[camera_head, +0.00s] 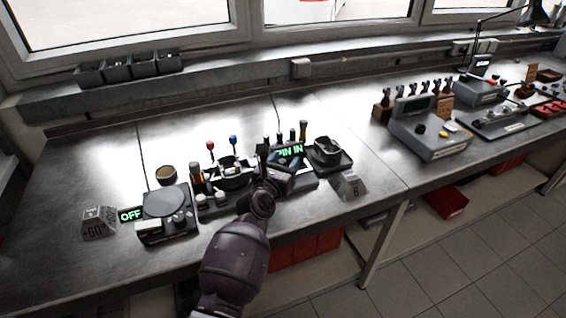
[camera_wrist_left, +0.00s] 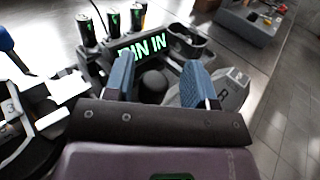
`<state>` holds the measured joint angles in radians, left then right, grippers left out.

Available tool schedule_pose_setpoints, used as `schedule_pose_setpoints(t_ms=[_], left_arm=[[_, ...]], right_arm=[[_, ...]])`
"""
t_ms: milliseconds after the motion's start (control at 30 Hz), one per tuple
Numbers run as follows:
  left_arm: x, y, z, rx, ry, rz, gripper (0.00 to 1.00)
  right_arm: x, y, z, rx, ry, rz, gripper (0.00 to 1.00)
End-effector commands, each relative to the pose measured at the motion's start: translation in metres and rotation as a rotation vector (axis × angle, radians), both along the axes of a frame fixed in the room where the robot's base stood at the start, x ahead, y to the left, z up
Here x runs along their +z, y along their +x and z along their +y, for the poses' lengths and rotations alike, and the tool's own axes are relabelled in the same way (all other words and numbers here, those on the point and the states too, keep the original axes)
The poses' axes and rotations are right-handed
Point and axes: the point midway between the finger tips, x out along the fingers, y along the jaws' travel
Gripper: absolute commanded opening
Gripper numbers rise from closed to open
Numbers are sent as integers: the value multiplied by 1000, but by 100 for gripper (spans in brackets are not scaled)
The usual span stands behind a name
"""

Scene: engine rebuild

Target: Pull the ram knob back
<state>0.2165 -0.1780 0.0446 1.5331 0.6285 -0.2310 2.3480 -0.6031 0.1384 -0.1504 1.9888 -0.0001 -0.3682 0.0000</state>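The small press with the green "PIN IN" display (camera_head: 290,151) stands on the bench in the middle of the head view. The display also shows in the left wrist view (camera_wrist_left: 141,47). A dark round knob, which looks like the ram knob (camera_wrist_left: 153,84), sits in front of the display. My right gripper is not in view.
Left of the press is a fixture with red-topped and blue-topped levers (camera_head: 233,140), then a unit with a green "OFF" display (camera_head: 131,215). A dark tray with a cup (camera_head: 327,156) stands just right. A grey machine (camera_head: 430,135) is farther right.

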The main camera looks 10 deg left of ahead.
Motion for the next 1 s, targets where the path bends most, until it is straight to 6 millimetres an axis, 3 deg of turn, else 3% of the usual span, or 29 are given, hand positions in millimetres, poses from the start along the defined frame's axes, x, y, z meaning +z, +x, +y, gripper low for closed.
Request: schedule_pose_setpoints(t_ms=[367, 800, 1000], left_arm=[[0, -12, 4, 3, -1, 2, 51], [0, -79, 16, 2, 1, 3, 51], [0, -99, 20, 1, 0, 1, 51]], right_arm=[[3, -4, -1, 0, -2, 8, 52], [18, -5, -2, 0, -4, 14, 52], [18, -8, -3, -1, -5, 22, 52]])
